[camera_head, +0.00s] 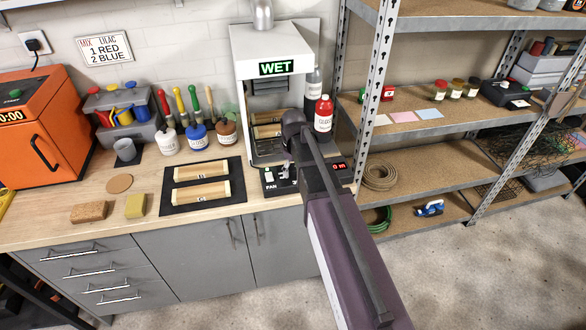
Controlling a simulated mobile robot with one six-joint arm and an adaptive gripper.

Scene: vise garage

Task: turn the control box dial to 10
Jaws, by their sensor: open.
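The control box (270,188) is a low black panel on the front edge of the bench, below the white booth. It has a FAN label, a pale switch and a small red lit display (338,166), too small to read surely. My arm crosses the middle of the box, and I cannot make out the dial. My gripper (287,163) is small and partly hidden by my wrist. It is open and points down close above the left part of the box; I cannot tell whether it touches anything. Nothing shows held in it.
The white booth (258,42) with a green WET sign stands behind the box, with a red bottle (323,114) at its right. A black mat (178,207) with two wooden pieces lies left. Metal shelves (420,128) stand right. A sponge and brick lie further left.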

